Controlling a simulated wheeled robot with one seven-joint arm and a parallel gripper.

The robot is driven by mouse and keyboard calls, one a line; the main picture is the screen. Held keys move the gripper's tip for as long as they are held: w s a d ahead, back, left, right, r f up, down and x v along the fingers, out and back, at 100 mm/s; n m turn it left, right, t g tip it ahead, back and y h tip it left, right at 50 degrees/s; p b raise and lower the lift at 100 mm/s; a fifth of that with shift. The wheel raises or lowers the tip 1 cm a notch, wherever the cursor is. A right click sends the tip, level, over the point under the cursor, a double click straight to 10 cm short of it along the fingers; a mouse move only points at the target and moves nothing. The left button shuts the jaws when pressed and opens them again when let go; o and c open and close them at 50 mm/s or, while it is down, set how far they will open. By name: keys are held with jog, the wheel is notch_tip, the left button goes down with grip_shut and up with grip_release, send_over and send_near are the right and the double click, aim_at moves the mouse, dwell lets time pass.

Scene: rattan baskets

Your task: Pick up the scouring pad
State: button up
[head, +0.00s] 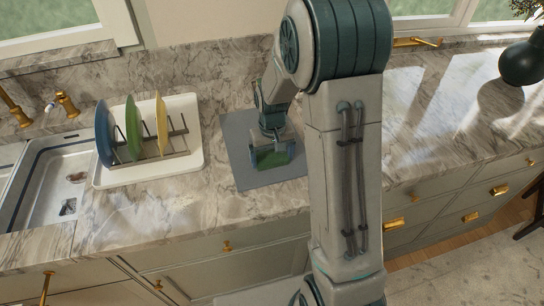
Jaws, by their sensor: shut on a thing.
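The scouring pad (266,159), a small dark green block, is at the grey mat (245,178) on the marble counter. My gripper (272,150) points down over it and is shut on it. The fingers sit around the pad's sides. I cannot tell whether the pad touches the mat or is slightly above it.
A white tray (190,168) with a rack of upright blue, green and yellow plates (161,125) stands left of the mat. A sink (50,190) with brass taps is farther left. A dark vase (522,63) stands at the far right.

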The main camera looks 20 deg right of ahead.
aim_at(272, 159)
jog(key=shift+r, duration=0.55)
notch_tip(272, 159, up, 3)
jog(key=shift+f+b, duration=0.1)
jog(key=shift+b, duration=0.45)
jog(key=s+r+b, duration=0.2)
jog(key=s+r, duration=0.5)
jog(key=s, duration=0.4)
jog(key=shift+s+a, duration=0.2)
jog(key=shift+s, duration=0.2)
jog(key=shift+o, duration=1.3)
jog(key=shift+c, duration=1.1)
jog(key=shift+w+d+f, duration=0.1)
